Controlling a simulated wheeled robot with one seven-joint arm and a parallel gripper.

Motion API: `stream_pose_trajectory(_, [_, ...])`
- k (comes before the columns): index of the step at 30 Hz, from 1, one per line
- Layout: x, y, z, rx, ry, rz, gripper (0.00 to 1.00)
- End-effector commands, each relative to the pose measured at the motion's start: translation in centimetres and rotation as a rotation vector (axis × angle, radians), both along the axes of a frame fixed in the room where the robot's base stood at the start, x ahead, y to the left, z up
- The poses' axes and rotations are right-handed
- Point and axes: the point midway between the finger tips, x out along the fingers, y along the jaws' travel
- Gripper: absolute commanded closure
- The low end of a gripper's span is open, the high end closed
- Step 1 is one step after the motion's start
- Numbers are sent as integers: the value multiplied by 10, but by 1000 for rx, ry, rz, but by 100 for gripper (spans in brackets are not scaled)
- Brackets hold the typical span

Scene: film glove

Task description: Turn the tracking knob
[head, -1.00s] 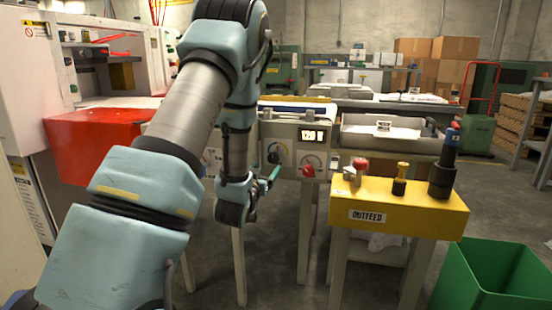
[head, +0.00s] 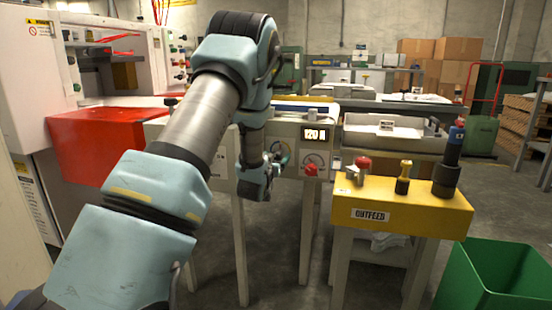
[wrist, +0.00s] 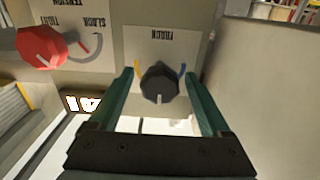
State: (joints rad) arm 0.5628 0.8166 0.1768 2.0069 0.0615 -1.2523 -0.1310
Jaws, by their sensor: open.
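A black faceted knob (wrist: 160,84) sits on a pale label plate on the machine's front panel. Yellow and blue marks flank it, and a light pointer line shows on its face. The plate's printed word is upside down and hard to read. My gripper (wrist: 158,74) is open, with one green finger on each side of the black knob. A gap shows between the knob and each finger. In the head view my gripper (head: 277,162) is at the panel and largely covers this knob.
A red knob (wrist: 42,47) on a plate marked tension is beside the black one; the red knob (head: 311,170) also shows in the head view. A lit display (head: 315,135) is above it. The yellow outfeed table (head: 408,205) stands to the right, with a green bin (head: 490,285) in front.

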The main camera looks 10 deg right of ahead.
Motion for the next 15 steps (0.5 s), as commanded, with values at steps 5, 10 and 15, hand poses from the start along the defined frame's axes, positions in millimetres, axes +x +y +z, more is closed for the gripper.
stream_pose_trajectory(5, [0, 0, 0, 0, 0, 0, 32])
stream_pose_trajectory(10, [0, 0, 0, 0, -1, 0, 51])
stream_pose_trajectory(15, [0, 0, 0, 0, -1, 0, 70])
